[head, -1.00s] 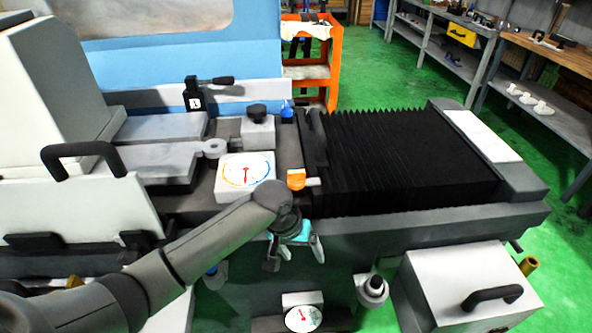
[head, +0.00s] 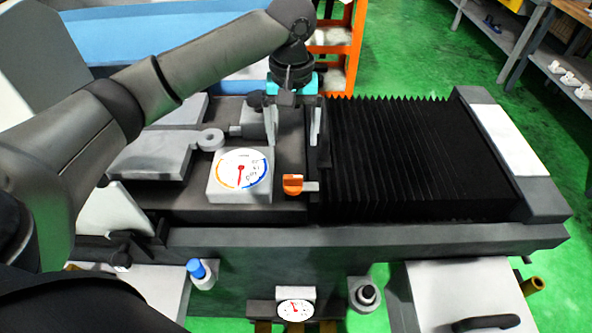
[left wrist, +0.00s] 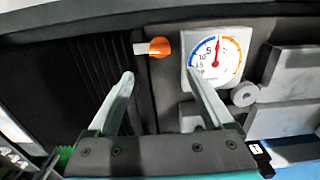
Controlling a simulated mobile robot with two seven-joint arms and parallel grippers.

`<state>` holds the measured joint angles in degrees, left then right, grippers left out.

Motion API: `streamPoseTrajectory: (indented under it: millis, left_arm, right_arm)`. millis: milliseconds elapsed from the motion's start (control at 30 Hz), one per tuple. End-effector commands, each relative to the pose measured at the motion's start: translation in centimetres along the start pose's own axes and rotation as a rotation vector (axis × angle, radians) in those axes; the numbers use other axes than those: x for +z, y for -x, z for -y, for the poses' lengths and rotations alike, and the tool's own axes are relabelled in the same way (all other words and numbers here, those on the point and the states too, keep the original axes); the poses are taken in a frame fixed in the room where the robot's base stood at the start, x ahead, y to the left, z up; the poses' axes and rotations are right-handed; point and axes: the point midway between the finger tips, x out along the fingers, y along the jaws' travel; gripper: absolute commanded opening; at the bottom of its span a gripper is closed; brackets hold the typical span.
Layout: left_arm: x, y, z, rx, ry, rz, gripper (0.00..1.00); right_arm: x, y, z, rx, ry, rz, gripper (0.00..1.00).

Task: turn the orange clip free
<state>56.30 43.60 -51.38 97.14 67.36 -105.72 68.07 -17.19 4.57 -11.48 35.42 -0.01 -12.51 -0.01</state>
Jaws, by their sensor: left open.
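The orange clip (head: 293,184) sits on the machine bed just right of the white dial gauge, with a short pale pin out of its right side. In the left wrist view the clip (left wrist: 159,47) is beyond the fingertips, toward the top middle. My left gripper (head: 294,135) is open and points down, behind the clip in the head view and apart from it. In the left wrist view its two fingers (left wrist: 160,82) stand wide apart with nothing between their tips. My right gripper is not in view.
The white dial gauge (head: 240,175) stands close left of the clip. Black bellows (head: 410,150) fill the bed to the right. A grey ring-ended part (head: 210,140) lies behind the gauge. A blue-topped knob (head: 197,269) and a lower gauge (head: 296,309) are at the front.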

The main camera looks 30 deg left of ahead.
Motion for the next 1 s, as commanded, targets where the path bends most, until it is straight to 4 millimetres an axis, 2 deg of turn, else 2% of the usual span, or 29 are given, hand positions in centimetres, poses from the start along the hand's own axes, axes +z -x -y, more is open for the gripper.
streamPoseTrajectory:
  millis: [300, 500, 700, 1000]
  left_arm:
    - [0.0, -7.1, 0.1, -0.002, 0.0, 0.002, 0.85]
    - [0.0, -10.9, 0.0, 0.0, -0.001, 0.0, 0.85]
    - [0.0, -13.2, -0.1, 0.001, -0.002, -0.001, 0.85]
    - [0.0, -13.7, 0.0, 0.001, -0.002, -0.002, 0.85]
  right_arm:
    - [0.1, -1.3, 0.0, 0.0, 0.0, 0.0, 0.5]
    - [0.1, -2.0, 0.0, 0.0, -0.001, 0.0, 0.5]
    - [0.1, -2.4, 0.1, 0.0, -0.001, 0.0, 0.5]
    - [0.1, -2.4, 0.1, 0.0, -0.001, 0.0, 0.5]
